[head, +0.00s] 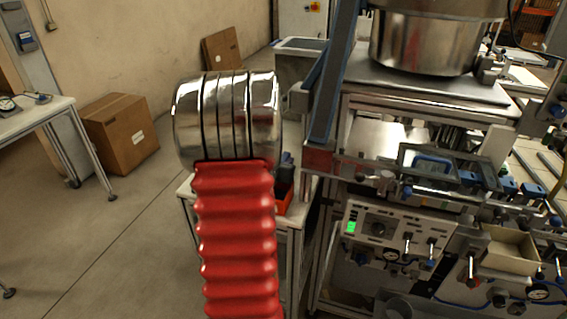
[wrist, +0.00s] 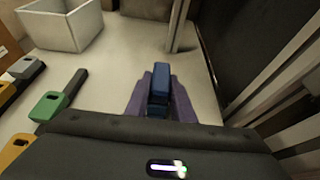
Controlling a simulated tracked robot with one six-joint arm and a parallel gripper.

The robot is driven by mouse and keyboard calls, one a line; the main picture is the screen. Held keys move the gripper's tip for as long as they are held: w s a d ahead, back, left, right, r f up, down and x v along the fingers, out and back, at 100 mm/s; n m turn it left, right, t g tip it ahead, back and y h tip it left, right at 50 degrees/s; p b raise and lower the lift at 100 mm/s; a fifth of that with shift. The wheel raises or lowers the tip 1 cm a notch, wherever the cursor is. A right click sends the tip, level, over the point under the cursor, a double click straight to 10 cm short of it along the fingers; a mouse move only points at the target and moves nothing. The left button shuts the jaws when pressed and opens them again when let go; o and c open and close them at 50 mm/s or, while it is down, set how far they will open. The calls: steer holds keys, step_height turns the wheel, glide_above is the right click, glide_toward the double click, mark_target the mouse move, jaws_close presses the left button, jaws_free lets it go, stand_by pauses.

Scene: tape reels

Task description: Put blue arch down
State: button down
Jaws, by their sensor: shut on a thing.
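In the wrist view, the blue arch (wrist: 160,74) sits between the two purple fingers of my gripper (wrist: 161,92). The gripper is shut on it. The arch points away from the wrist above a pale surface (wrist: 112,78). I cannot tell whether it touches that surface. Its lower part is hidden by the fingers and the dark gripper body. In the head view I cannot make out the arch or the fingers clearly; the red ribbed sleeve and shiny drum block much of the small table (head: 186,190).
In the wrist view, a white open bin (wrist: 65,30) stands upper left. A green-ended tool (wrist: 50,106) and a grey-ended tool (wrist: 24,68) lie at left. A metal post (wrist: 178,25) rises ahead, and a dark panel stands at right. A machine (head: 400,225) fills the head view's right.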

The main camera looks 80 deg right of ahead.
steer(key=c, duration=1.5)
jaws_free()
steer(key=shift+f, duration=0.1)
steer(key=shift+c, duration=0.2)
steer(key=shift+v, duration=6)
